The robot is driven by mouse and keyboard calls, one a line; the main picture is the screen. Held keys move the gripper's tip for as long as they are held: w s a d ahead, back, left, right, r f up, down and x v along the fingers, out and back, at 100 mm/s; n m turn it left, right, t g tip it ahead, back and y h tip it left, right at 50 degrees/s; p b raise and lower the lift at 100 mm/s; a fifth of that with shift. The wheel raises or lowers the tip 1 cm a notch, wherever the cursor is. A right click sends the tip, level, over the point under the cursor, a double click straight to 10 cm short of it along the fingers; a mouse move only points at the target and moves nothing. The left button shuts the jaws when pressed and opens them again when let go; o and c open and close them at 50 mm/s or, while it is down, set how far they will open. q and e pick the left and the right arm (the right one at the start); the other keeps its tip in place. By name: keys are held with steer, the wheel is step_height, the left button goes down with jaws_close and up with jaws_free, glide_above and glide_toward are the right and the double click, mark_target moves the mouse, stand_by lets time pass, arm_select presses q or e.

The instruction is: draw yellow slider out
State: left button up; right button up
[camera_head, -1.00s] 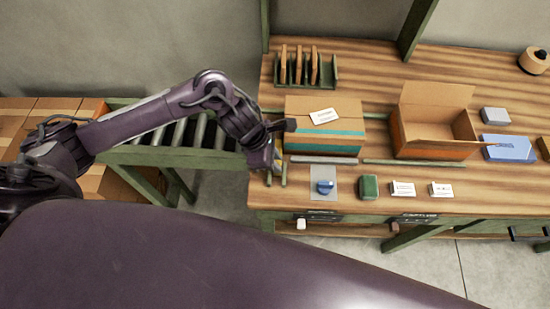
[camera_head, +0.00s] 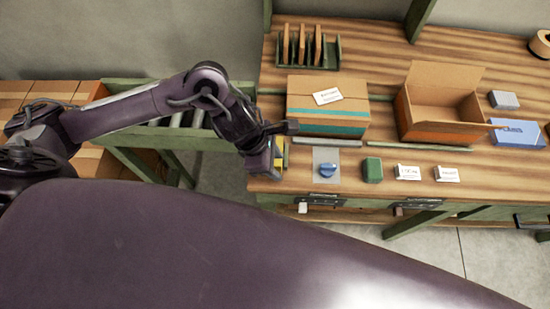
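My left gripper (camera_head: 272,158) is at the left end of the wooden workbench (camera_head: 330,183), beside a closed cardboard box. A small yellow patch (camera_head: 286,155) shows at its right side, against the bench edge. I cannot tell whether this is the yellow slider or part of the gripper. The fingertips are mostly hidden by the gripper body, so I cannot tell whether they are open or shut. No other yellow slider shows clearly. My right gripper is out of view.
The closed box (camera_head: 305,112) and an open box (camera_head: 438,118) stand on the bench. A blue knob (camera_head: 327,170), a green block (camera_head: 372,170) and white cards (camera_head: 408,173) lie in front. A roller conveyor (camera_head: 190,135) is at left.

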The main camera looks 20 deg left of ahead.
arm_select(q)
steer(key=shift+w, duration=0.15)
steer(key=shift+a+r, duration=0.15)
steer(key=shift+r, duration=0.05)
steer(key=b+v, duration=0.1)
steer(key=v, duration=0.6)
steer(key=shift+r, duration=0.15)
